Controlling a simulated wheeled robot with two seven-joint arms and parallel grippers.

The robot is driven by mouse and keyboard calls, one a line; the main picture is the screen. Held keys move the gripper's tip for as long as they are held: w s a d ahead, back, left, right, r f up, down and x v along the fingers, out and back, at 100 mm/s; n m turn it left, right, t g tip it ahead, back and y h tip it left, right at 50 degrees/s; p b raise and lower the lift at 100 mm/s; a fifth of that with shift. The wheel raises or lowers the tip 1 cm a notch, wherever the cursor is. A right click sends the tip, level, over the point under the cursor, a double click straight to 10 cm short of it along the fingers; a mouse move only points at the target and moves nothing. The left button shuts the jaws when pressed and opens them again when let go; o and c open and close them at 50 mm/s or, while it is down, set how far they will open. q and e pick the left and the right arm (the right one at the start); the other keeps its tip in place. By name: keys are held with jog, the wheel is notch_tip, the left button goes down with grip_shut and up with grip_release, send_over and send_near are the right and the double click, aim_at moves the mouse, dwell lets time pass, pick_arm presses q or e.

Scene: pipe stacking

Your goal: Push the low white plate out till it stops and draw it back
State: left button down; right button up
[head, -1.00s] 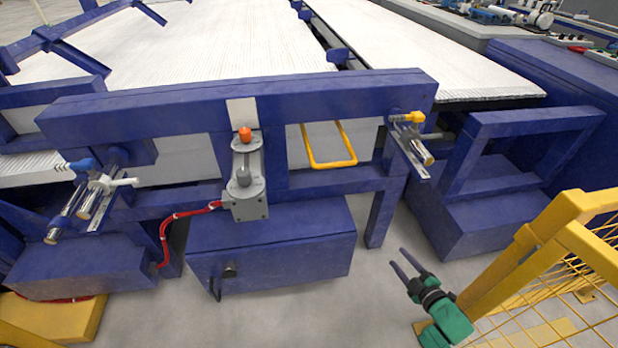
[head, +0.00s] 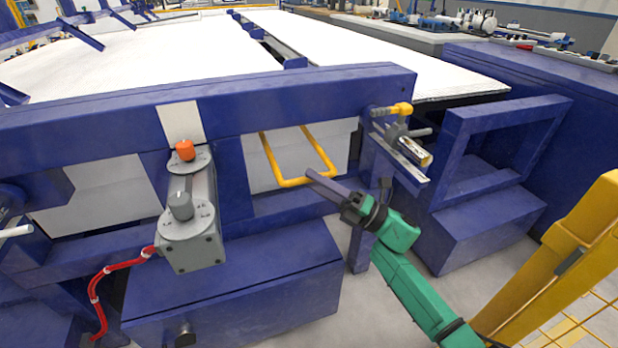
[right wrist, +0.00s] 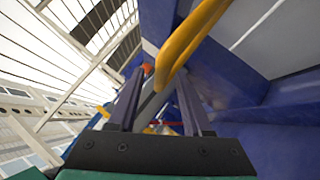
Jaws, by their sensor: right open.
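A low white plate (head: 345,140) shows under the blue cross beam, with a yellow U-shaped handle (head: 292,183) in front of it. My right gripper (head: 312,178) is at the handle's lower bar, its arm reaching in from the lower right. In the right wrist view the two dark fingers (right wrist: 160,85) are spread, and the yellow handle (right wrist: 188,40) comes down to between their tips. The fingers are not closed on it. I cannot tell whether they touch it. My left gripper is not in view.
A grey valve unit (head: 190,215) with an orange knob and red cable stands left of the handle. A cylinder with a yellow fitting (head: 403,109) sits to the right on the blue frame (head: 340,85). A yellow fence (head: 560,250) stands at the lower right.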

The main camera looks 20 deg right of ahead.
jog(key=shift+x, duration=0.8)
grip_shut()
jog(key=shift+f, duration=0.1)
dwell(0.7)
